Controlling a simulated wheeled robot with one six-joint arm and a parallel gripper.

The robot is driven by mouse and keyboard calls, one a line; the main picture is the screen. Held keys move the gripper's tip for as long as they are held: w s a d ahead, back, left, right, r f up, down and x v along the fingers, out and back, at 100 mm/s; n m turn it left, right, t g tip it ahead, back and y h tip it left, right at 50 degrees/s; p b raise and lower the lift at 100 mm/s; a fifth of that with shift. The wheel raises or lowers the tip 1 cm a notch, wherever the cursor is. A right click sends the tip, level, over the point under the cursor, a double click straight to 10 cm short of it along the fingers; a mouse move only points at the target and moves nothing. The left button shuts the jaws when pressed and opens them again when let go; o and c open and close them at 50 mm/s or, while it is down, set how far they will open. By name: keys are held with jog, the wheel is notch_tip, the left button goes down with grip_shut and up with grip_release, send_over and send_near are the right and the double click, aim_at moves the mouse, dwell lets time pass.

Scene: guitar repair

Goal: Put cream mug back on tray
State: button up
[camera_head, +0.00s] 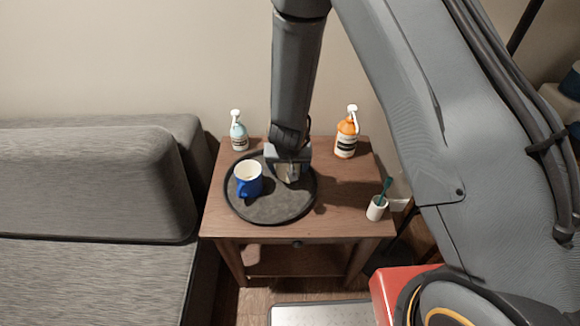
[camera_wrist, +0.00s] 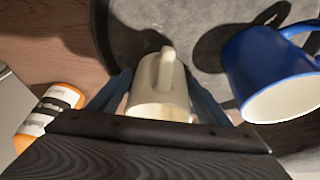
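The cream mug (camera_wrist: 160,88) sits between the two fingers of my gripper (camera_wrist: 158,80) in the wrist view, with its handle pointing away. The fingers lie close against both its sides and look shut on it. In the head view my gripper (camera_head: 287,175) is over the right part of the round dark tray (camera_head: 270,211), and a little of the mug shows there. I cannot tell whether the mug touches the tray. The tray, also in the wrist view (camera_wrist: 210,50), lies on the wooden side table.
A blue mug (camera_head: 249,179) stands on the tray's left part, close to my gripper. A light blue pump bottle (camera_head: 238,134) and an orange pump bottle (camera_head: 346,139) stand behind. A white cup (camera_head: 376,208) with a green brush is at the right. A grey sofa (camera_head: 90,190) stands left.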

jog(key=shift+o, duration=0.6)
jog(key=shift+r, duration=0.2)
jog(key=p+v, duration=0.3)
jog(key=v, duration=0.9)
jog(key=shift+d+r, duration=0.15)
jog(key=shift+r, duration=0.1)
jog(key=s+d+r+g, duration=0.4)
jog(key=s+d+r, duration=1.1)
jog(key=s+d, duration=0.2)
jog(key=shift+s+d+r, duration=0.25)
jog(key=shift+d+r, duration=0.05)
